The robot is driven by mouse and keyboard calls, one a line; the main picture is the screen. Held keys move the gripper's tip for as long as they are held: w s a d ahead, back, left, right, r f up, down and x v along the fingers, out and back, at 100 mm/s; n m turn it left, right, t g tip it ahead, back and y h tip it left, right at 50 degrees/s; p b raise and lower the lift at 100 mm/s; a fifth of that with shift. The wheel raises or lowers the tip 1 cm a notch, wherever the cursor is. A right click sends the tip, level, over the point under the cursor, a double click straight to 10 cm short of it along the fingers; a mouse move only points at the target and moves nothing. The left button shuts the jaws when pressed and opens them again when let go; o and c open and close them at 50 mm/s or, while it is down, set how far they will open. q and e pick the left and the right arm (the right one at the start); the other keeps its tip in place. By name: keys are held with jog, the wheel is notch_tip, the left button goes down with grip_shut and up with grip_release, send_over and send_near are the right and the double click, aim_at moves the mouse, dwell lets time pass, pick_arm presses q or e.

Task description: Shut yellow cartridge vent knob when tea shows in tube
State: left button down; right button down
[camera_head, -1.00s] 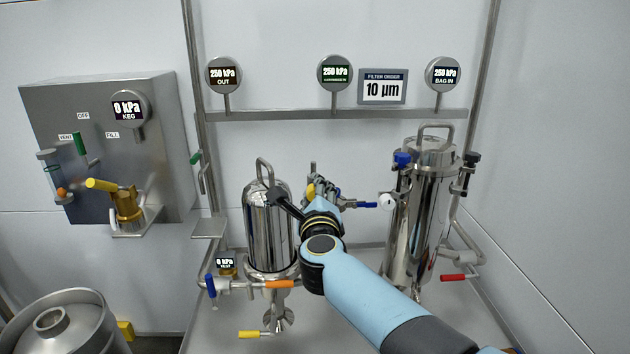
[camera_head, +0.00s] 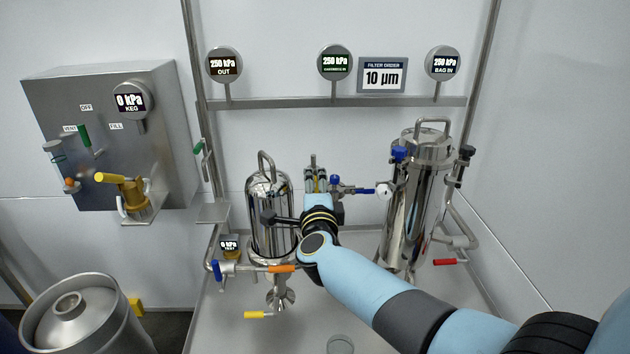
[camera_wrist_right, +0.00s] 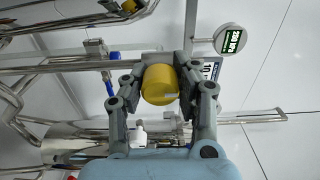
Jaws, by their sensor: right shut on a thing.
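The yellow knob (camera_wrist_right: 159,84) is a round cap between the fingers of my right gripper (camera_wrist_right: 159,88) in the right wrist view. The gripper is shut on it. In the head view my right gripper (camera_head: 316,178) reaches just right of the shiny cartridge housing (camera_head: 268,215), and its own wrist mostly hides the knob. I see no tea in a clear tube near the knob; that spot is largely covered by my arm. My left gripper is not in view.
A taller bag housing (camera_head: 412,205) stands at right. A blue valve handle (camera_head: 363,191) lies close right of my gripper. Gauges and a 10 µm sign (camera_head: 381,76) line the rail. The keg panel (camera_head: 105,145) and keg (camera_head: 80,325) are at left.

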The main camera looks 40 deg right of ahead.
jog(key=shift+f, duration=0.1)
dwell(0.4)
jog(key=c, duration=0.9)
grip_release()
jog(key=shift+c, duration=0.2)
jog(key=shift+a, duration=0.1)
jog(key=v, duration=1.2)
